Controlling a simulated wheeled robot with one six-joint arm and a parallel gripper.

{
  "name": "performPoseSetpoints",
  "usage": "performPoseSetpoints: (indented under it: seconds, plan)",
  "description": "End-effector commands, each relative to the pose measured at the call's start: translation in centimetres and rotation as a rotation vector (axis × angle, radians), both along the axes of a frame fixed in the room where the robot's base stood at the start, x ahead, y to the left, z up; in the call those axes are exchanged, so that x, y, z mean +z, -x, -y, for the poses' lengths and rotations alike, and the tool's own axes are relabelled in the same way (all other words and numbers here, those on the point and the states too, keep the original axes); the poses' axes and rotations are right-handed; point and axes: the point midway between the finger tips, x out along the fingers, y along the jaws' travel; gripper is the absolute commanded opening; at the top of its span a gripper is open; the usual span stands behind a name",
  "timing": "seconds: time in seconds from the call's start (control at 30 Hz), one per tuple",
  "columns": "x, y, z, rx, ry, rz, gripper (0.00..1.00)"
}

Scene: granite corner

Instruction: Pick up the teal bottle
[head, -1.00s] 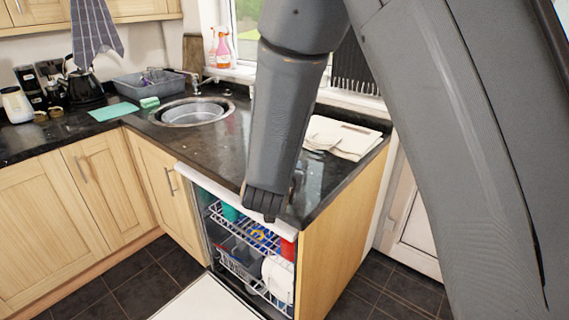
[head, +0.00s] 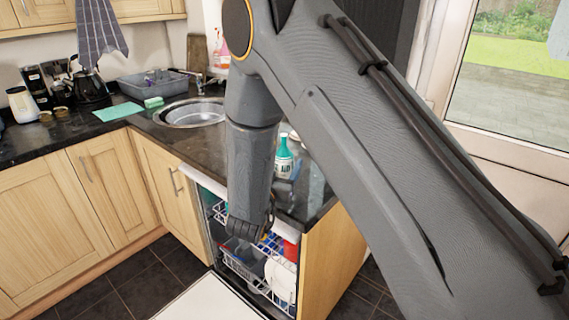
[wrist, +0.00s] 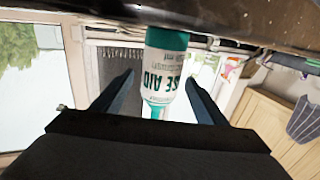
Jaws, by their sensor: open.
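The teal bottle (head: 284,157), with a white label, stands on the dark counter above the dishwasher. In the wrist view the bottle (wrist: 163,68) appears upside down, its label reading "SE AID", centred ahead of my gripper. My gripper (wrist: 161,80) is open, with one finger to each side of the bottle in the picture. I cannot tell how far the fingertips are from it. In the head view my arm hides the fingers.
The open dishwasher (head: 258,255) with loaded racks lies below the counter edge. The sink (head: 193,112) is at the left, with a grey basin (head: 150,87) behind it. A teal board (head: 118,111) and a black kettle (head: 90,88) are farther left. A glass door (head: 505,85) is at the right.

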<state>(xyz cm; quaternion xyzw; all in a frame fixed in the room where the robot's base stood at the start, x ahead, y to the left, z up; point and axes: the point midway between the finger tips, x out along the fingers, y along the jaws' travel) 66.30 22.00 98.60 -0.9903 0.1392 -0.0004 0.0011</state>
Motion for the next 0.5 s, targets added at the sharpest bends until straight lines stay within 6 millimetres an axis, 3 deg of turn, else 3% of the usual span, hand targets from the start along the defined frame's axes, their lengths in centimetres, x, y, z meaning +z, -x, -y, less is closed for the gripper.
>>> performPoseSetpoints:
  seconds: [0.13, 0.4, 0.5]
  plan:
    - [0.1, -1.4, 0.5, 0.0, 0.0, 0.0, 0.67]
    - [-0.1, -1.6, 0.5, 0.001, 0.001, 0.0, 0.67]
    - [0.0, -1.6, 0.5, 0.001, 0.001, 0.0, 0.5]
